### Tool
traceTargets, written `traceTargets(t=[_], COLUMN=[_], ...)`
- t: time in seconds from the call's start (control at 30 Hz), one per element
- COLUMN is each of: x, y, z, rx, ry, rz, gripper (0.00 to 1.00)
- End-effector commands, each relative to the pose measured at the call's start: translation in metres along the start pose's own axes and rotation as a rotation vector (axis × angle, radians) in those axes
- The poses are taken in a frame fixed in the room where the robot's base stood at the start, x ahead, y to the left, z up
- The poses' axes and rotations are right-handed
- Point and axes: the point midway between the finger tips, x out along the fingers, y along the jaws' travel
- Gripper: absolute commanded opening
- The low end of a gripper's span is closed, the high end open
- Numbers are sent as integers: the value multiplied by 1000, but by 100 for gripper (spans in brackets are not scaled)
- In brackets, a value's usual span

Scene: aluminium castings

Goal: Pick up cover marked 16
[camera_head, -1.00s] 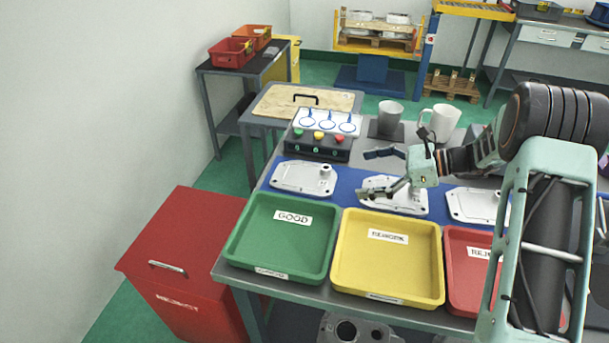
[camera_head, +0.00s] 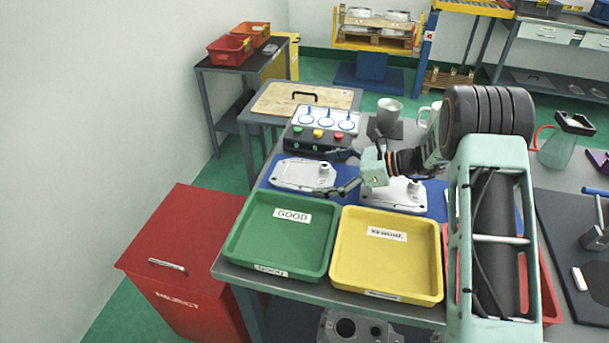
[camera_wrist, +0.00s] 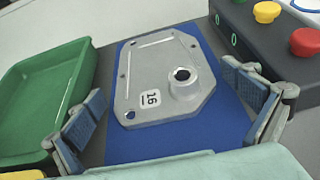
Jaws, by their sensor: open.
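The cover marked 16 (camera_wrist: 155,85) is a flat grey casting with a raised round boss and a white label. It lies on the blue mat (camera_wrist: 190,138) in the wrist view, and it is the leftmost cover (camera_head: 303,174) in the head view. My gripper (camera_head: 340,172) is open and empty, just right of this cover. In the wrist view the two fingers (camera_wrist: 170,108) stand wide apart, one on each side of the cover's near end, touching nothing that I can see. A second cover (camera_head: 400,196) lies to the right, partly behind my gripper and arm.
A green GOOD tray (camera_head: 262,260), a yellow REWORK tray (camera_head: 386,285) and a mostly hidden red tray (camera_head: 550,300) line the front edge. A button box (camera_head: 318,146) stands close behind the cover. Two mugs (camera_head: 390,112) stand farther back.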

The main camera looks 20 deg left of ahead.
Motion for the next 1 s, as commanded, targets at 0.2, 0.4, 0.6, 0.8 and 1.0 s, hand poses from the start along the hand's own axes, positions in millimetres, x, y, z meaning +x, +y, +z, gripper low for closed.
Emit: traceTargets(t=[0.2, 0.4, 0.6, 0.8, 1.0], x=[0, -1, -1, -1, -6], y=[0, 0, 0, 0, -1], z=[0, 0, 1, 2, 14], rx=[0, 0, -1, -1, -2], ry=[0, 0, -2, -2, -2], rz=[0, 0, 0, 0, -1], gripper=[91, 69, 55, 55, 55])
